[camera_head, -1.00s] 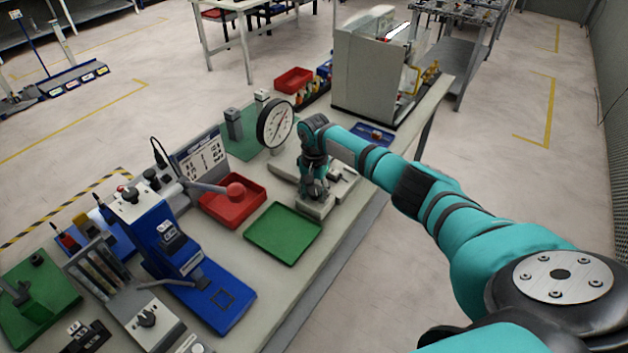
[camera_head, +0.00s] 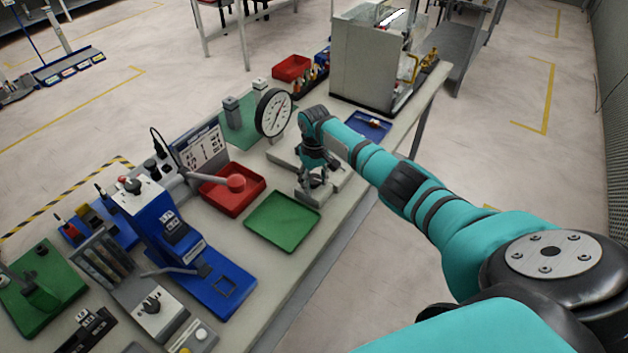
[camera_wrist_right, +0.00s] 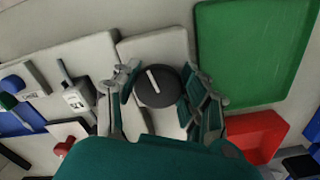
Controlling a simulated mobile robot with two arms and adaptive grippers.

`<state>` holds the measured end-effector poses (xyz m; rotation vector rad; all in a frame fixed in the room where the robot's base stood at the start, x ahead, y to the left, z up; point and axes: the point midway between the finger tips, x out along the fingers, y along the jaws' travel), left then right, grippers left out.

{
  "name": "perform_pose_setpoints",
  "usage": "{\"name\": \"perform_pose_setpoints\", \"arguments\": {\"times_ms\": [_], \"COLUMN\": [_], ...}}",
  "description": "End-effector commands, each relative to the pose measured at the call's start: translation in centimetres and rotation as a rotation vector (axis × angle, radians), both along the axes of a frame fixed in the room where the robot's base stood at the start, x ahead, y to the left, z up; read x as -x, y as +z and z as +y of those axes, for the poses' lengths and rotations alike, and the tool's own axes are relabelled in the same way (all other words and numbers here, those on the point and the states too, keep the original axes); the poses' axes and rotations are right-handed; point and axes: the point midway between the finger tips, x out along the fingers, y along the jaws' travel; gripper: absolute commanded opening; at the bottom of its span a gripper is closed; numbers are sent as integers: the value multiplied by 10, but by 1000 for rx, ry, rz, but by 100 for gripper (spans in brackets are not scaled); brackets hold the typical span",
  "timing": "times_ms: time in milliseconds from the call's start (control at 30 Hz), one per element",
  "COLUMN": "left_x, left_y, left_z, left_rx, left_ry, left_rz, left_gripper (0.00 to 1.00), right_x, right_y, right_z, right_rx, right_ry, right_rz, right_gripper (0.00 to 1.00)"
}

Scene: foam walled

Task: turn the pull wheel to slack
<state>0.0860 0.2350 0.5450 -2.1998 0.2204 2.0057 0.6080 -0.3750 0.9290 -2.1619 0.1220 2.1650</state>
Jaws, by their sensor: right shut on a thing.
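The pull wheel is a round black knob (camera_wrist_right: 156,87) with a white pointer line, on a light grey block (camera_wrist_right: 150,50) in the right wrist view. My right gripper (camera_wrist_right: 159,80) has one finger on each side of the wheel and is shut on it. In the head view my right gripper (camera_head: 314,188) points down at the grey fixture beside the green tray, and the wheel is hidden there. My left gripper is not in view.
The green tray (camera_head: 283,221) and a red tray (camera_head: 222,197) lie left of the gripper. A blue tray (camera_head: 368,126) and a grey cabinet (camera_head: 365,65) are behind, on the right.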

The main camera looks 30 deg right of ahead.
Motion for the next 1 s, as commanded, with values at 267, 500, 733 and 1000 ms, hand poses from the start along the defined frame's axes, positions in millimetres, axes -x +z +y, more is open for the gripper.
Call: {"name": "perform_pose_setpoints", "arguments": {"times_ms": [267,500,733,1000], "left_x": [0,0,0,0], "left_y": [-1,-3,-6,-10], "left_z": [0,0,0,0], "left_rx": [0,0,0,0], "left_ry": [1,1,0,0], "left_rz": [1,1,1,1], "left_gripper": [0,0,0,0], "right_x": [-1,-2,-3,-4], "right_y": [1,1,1,2], "right_z": [-2,-3,-4,-5], "right_rx": [0,1,2,1], "right_ry": [262,491,709,965], "right_rz": [-4,-4,-5,-7], "right_gripper": [11,11,11,11]}}
